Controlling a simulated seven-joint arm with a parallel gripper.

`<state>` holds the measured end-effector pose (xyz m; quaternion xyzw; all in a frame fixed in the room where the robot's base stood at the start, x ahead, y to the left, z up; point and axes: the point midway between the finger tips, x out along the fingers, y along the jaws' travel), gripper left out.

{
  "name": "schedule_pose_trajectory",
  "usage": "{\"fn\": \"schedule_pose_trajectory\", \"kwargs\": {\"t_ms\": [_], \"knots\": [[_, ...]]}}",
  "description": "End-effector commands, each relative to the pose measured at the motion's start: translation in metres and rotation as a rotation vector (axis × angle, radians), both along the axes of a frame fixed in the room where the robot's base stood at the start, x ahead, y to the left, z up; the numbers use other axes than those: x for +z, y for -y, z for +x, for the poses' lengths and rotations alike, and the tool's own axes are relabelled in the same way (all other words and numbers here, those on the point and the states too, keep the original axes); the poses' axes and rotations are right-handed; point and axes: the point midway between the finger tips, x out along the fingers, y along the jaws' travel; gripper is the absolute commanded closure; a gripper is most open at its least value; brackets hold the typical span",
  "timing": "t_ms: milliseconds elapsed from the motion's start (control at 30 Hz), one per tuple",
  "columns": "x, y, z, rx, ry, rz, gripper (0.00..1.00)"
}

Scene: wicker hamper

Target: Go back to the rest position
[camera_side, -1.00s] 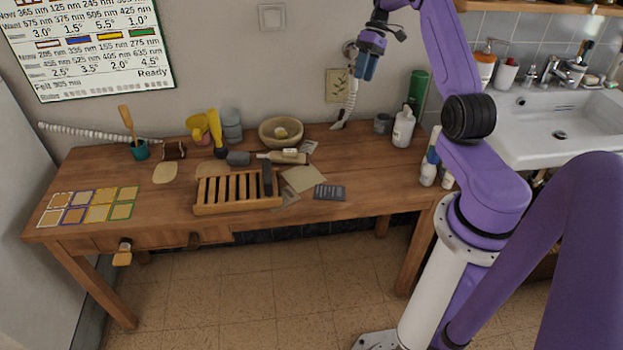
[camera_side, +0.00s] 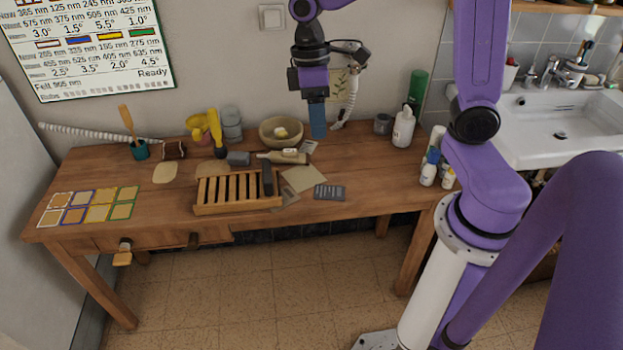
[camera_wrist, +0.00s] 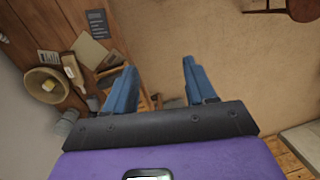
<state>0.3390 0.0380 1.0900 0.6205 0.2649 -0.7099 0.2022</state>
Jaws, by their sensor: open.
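My gripper (camera_side: 317,120) hangs pointing down above the back of the wooden table (camera_side: 360,170) in the side view, right of the beige bowl (camera_side: 280,143). Its blue fingers overlap in that view. In the wrist view my gripper (camera_wrist: 158,85) shows two blue fingers spread well apart with nothing between them. The bowl also shows at the left of the wrist view (camera_wrist: 32,88), on the table top (camera_wrist: 30,25). Nothing is held, and the gripper appears clear of the table.
A slatted wooden rack (camera_side: 238,208) stands mid-table, with a dark block on it. A dark grey card (camera_side: 330,192) lies to its right. A white bottle (camera_side: 403,127) and green cylinder (camera_side: 417,90) stand at the back right.

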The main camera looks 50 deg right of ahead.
Motion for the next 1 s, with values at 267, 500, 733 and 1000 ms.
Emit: {"fn": "schedule_pose_trajectory", "kwargs": {"t_ms": [267,500,733,1000], "knots": [[-0.003,-0.027,-0.097,0.221,0.092,-0.013,0.45],[-0.013,-0.021,-0.157,0.368,0.154,0.005,0.45],[-0.019,-0.016,-0.175,0.420,0.175,0.014,0.45],[-0.019,-0.016,-0.175,0.420,0.174,0.015,0.45]]}}
